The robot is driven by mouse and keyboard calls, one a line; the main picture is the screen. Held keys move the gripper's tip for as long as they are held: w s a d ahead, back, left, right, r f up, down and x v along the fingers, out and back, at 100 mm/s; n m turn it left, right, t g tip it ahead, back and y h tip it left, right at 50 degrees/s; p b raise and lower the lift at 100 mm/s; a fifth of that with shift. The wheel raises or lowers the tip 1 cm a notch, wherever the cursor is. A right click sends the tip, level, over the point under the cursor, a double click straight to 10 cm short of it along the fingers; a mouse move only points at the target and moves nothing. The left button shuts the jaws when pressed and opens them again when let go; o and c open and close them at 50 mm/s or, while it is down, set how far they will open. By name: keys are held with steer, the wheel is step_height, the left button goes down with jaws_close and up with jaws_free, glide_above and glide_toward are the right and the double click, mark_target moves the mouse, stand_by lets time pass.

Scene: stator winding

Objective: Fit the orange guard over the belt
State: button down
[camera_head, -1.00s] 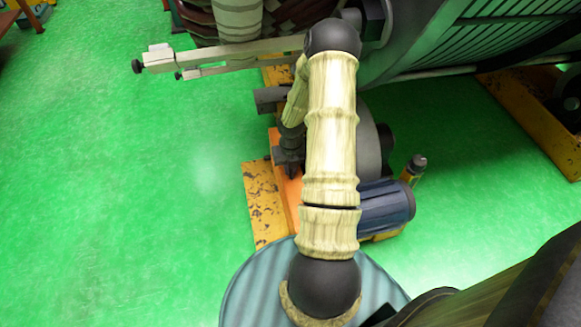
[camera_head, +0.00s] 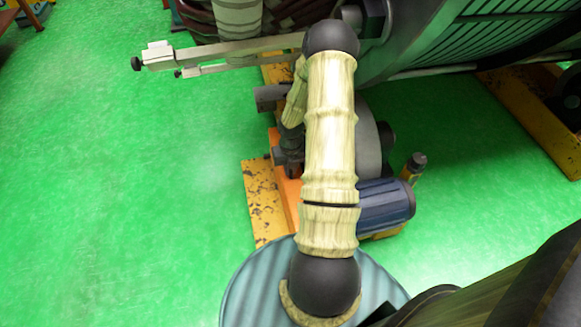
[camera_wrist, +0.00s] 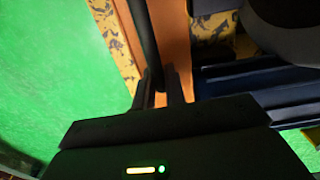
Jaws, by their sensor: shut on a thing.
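The orange guard (camera_head: 291,192) shows in the head view as a narrow orange strip beside the yellow base, partly hidden by my arm. In the wrist view the orange guard (camera_wrist: 176,42) runs upward from between the fingers. My gripper (camera_head: 288,168) is low over its upper end, and in the wrist view my gripper (camera_wrist: 164,88) is shut on it. A dark curved band (camera_wrist: 145,38) passes close to the left finger; I cannot tell whether it is the belt. The seating of the guard is hidden.
The worn yellow base (camera_head: 262,200) lies under the guard. A large ribbed machine (camera_head: 500,35) fills the upper right.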

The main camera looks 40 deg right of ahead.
steer(key=shift+f, duration=0.3)
stand_by(0.4)
steer(key=c, duration=1.4)
jaws_free()
steer(key=shift+o, duration=0.2)
step_height(320, 180, up, 17)
steer(key=p, duration=0.7)
steer(key=shift+r, duration=0.15)
